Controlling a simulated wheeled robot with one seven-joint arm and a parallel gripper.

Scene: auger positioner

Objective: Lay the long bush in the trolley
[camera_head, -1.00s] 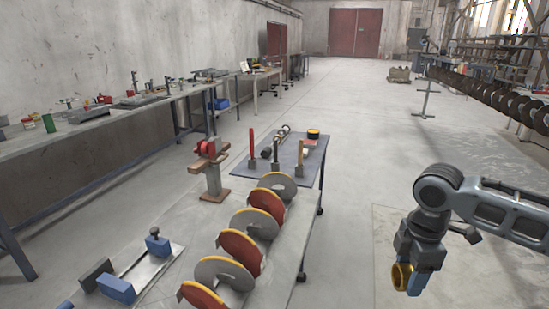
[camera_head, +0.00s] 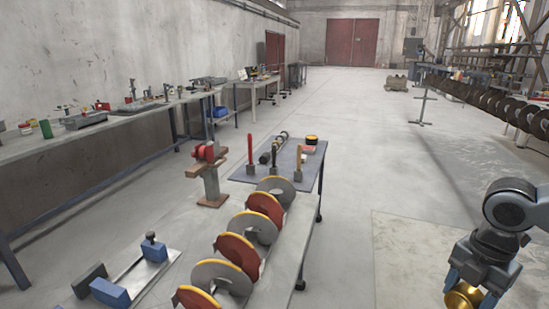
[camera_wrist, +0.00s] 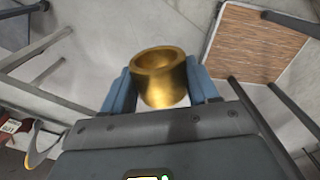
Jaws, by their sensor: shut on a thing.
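My gripper (camera_head: 470,288) is at the lower right of the head view, with its blue fingers shut on a brass-coloured bush (camera_head: 462,298). In the wrist view the bush (camera_wrist: 162,82) is a hollow, thick-walled cylinder between the two fingers, its open end showing. It is held clear of other things. The trolley is not certain: a brown wood-like panel with a pale rim (camera_wrist: 259,44) lies at the upper right of the wrist view, and I cannot tell whether it belongs to it.
A table with red and grey auger flights (camera_head: 240,251) stands left of my gripper. Beyond it a dark mat (camera_head: 305,170) holds upright tools. Dark bars (camera_wrist: 262,118) cross the right of the wrist view. A workbench (camera_head: 80,136) lines the left wall. The middle floor is clear.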

